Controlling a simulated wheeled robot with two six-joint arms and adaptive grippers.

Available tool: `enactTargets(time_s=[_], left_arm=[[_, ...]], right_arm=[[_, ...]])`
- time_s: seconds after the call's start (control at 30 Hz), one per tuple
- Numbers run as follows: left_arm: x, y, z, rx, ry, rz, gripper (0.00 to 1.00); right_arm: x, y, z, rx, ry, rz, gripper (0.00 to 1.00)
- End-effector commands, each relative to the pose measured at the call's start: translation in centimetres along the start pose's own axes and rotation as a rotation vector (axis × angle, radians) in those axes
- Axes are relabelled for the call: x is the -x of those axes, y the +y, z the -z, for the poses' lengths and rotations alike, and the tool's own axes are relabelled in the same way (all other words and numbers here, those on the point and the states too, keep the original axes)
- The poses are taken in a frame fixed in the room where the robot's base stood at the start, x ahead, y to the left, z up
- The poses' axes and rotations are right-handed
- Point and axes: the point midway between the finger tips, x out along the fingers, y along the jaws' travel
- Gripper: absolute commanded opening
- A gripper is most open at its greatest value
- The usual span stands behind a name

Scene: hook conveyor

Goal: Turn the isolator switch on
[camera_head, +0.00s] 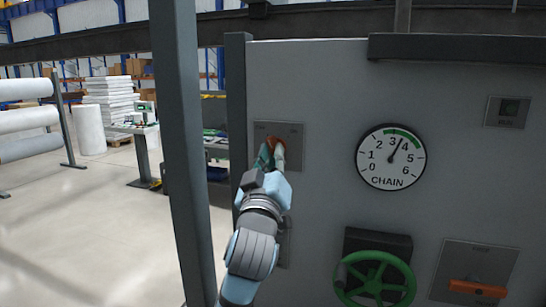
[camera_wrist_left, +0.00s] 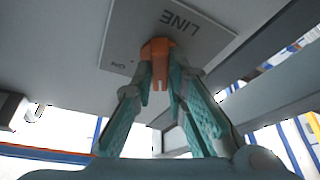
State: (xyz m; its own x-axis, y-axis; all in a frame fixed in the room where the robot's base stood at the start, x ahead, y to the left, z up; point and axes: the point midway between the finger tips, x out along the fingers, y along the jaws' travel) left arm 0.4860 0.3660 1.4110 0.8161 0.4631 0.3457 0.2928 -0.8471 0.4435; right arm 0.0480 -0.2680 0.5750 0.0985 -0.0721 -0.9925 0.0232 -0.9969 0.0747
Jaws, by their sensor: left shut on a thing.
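The isolator switch is a plate (camera_head: 294,130) with an orange handle (camera_head: 275,145) on the grey panel, left of the dial. In the left wrist view the plate (camera_wrist_left: 190,25) reads LINE, with a small ON mark beside the orange handle (camera_wrist_left: 157,50). My left gripper (camera_head: 271,158) is at the plate. In the left wrist view its teal fingers (camera_wrist_left: 160,78) are closed on both sides of the handle. The gripper covers part of the handle in the head view. My right gripper is in neither view.
A CHAIN dial (camera_head: 391,157) has its needle between 3 and 4, by the green band. A green handwheel (camera_head: 375,280) sits below it. Another orange handle (camera_head: 478,288) is on a plate at lower right. A grey post (camera_head: 180,150) stands left of my arm.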

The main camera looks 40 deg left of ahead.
Motion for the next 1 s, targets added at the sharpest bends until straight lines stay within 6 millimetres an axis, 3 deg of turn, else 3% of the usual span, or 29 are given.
enactTargets(time_s=[0.47,1.0], left_arm=[[-0.05,-0.23,0.01,-0.127,-0.001,-0.050,0.00],[-0.13,-0.83,0.23,-0.576,-0.002,-0.233,0.00]], right_arm=[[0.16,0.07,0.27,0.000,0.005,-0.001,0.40],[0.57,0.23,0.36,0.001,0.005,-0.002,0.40]])
